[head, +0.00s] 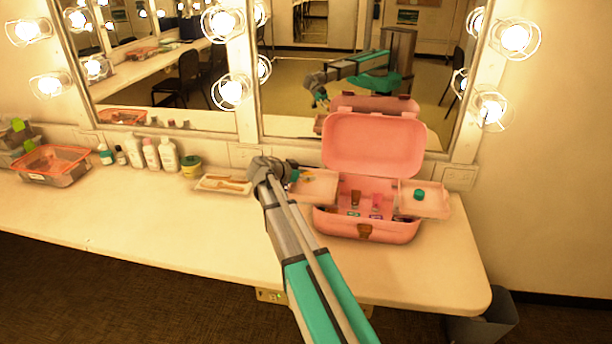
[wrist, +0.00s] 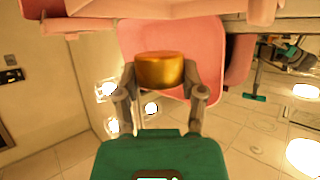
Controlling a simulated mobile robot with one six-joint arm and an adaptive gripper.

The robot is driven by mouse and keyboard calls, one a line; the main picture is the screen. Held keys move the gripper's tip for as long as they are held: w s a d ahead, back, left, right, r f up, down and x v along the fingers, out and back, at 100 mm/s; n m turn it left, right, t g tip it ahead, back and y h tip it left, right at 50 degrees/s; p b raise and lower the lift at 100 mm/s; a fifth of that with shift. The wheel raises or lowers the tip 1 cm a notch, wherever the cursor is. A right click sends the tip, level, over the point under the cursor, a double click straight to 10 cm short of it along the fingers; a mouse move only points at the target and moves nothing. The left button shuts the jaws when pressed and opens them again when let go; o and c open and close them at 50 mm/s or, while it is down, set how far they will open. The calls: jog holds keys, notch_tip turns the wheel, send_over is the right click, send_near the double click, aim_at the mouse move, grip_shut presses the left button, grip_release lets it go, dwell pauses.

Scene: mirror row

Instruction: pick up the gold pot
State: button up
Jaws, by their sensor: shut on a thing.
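The gold pot (wrist: 160,70) is a short, round, shiny metal-coloured pot. In the wrist view it sits between the two grey fingers of my gripper (wrist: 160,82), which are shut on it from both sides. In the head view my gripper (head: 293,173) is at the left tray (head: 318,188) of the open pink case (head: 374,143). The pot is mostly hidden or too small there to make out clearly. I cannot tell whether it is clear of the tray.
A green jar (head: 419,195) sits on the case's right tray (head: 433,208). Small items lie inside the case. The counter's front left is clear. Mirrors stand behind.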

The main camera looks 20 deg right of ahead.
aim_at(307, 175)
jog(key=shift+r+p, duration=3.85)
jog(key=shift+r, duration=0.4)
jog(key=shift+a, duration=0.3)
jog(key=shift+w+a, duration=0.25)
jog(key=shift+a, duration=0.6)
jog(key=shift+s, duration=0.15)
